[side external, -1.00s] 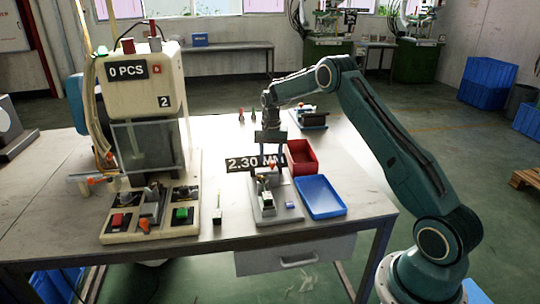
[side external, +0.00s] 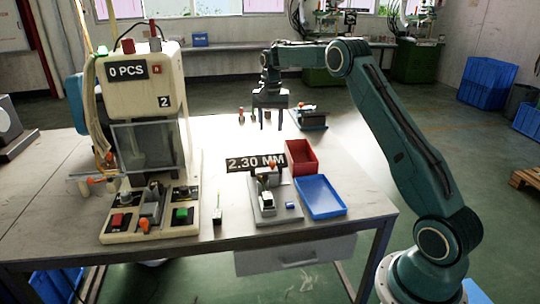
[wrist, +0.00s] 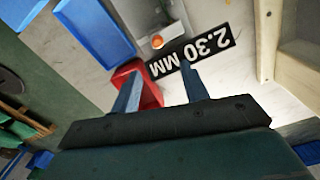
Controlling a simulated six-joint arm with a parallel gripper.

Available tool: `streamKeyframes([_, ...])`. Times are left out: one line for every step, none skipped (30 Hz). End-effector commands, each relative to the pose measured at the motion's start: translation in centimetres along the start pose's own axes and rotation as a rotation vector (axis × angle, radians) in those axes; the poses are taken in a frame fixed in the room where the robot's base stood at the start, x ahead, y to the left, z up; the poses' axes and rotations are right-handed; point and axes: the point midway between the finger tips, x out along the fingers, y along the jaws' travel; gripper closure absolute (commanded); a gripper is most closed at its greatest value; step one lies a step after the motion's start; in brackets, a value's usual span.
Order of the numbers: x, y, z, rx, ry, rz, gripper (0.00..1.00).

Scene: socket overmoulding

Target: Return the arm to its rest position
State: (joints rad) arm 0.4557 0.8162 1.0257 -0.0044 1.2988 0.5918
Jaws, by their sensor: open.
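My gripper (side external: 270,122) hangs above the table, pointing down, behind the gauge with the 2.30 MM sign. Its two fingers are apart with nothing between them. In the wrist view my gripper (wrist: 158,82) shows both fingers spread over the red tray and the pale tabletop. My arm reaches in from the right, with its elbow high over the table's back right.
The moulding machine (side external: 150,85) stands at the left. The gauge (side external: 268,200), red tray (side external: 302,158) and blue tray (side external: 320,198) sit at the front right. A small fixture (side external: 310,118) and several small upright items stand at the back. Middle tabletop is clear.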

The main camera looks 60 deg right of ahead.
Motion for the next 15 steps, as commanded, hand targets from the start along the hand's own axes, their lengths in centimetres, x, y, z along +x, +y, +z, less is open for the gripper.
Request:
streamKeyframes([-0.1,0.0,0.0,0.000,0.000,0.000,0.55])
streamKeyframes([-0.1,0.0,0.0,0.000,0.000,0.000,0.55])
streamKeyframes([-0.1,0.0,0.0,0.000,0.000,0.000,0.55])
streamKeyframes([-0.1,0.0,0.0,0.000,0.000,0.000,0.55])
streamKeyframes([-0.1,0.0,0.0,0.000,0.001,0.000,0.55])
streamKeyframes([-0.1,0.0,0.0,0.000,0.001,0.000,0.55])
streamKeyframes([-0.1,0.0,0.0,0.000,0.001,0.000,0.55])
streamKeyframes([-0.1,0.0,0.0,0.000,0.001,-0.001,0.55])
streamKeyframes([-0.1,0.0,0.0,-0.001,0.001,-0.001,0.55])
streamKeyframes([-0.1,0.0,0.1,-0.002,0.002,-0.001,0.55])
streamKeyframes([-0.2,0.0,0.1,-0.003,0.002,-0.002,0.55])
streamKeyframes([-0.4,-0.1,0.2,-0.007,0.004,-0.003,0.55])
streamKeyframes([-0.6,-0.1,0.3,-0.010,0.006,-0.004,0.55])
streamKeyframes([-0.8,-0.1,0.5,-0.014,0.008,-0.006,0.55])
streamKeyframes([-1.2,-0.2,0.8,-0.022,0.011,-0.007,0.55])
